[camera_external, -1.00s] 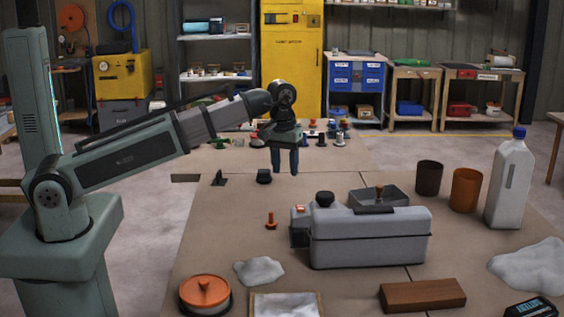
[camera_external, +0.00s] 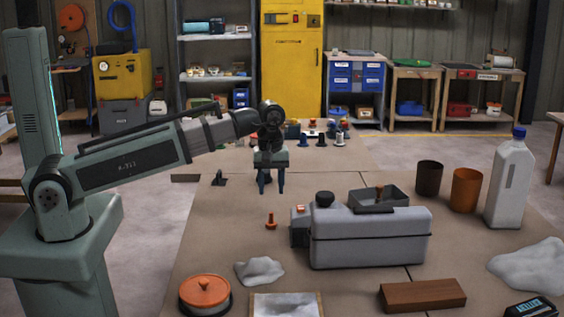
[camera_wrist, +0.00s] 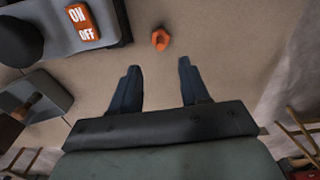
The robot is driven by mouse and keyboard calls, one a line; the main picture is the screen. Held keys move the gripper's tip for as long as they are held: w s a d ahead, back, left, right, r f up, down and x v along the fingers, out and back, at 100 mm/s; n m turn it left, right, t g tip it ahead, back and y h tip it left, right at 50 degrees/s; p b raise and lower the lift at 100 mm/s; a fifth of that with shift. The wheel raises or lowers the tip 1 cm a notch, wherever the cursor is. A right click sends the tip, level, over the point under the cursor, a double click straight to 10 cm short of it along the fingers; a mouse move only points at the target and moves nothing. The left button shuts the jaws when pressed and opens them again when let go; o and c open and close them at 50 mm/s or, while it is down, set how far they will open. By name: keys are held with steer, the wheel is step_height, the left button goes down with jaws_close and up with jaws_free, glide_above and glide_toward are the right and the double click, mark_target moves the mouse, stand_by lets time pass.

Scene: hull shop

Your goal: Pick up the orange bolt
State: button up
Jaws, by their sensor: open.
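The orange bolt (camera_external: 271,221) stands upright on the brown table, just left of the grey machine, in the external view. In the wrist view the orange bolt (camera_wrist: 160,39) is seen from above, beyond my fingertips and between their lines. My gripper (camera_external: 270,190) is open, pointing down above the table, behind and higher than the bolt in the external view. In the wrist view my gripper (camera_wrist: 157,72) shows two dark blue fingers spread apart with nothing between them.
The grey machine (camera_external: 370,240) with an ON/OFF switch (camera_wrist: 83,22) stands close beside the bolt. A dark tray (camera_external: 378,199) holding another orange-brown piece is behind it. A white cloth (camera_external: 259,270) and orange-lidded pot (camera_external: 205,293) lie in front. Table left of the bolt is clear.

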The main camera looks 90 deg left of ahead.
mark_target(271, 213)
steer(key=shift+d+f, duration=0.1)
steer(key=shift+f, duration=4.6)
jaws_close()
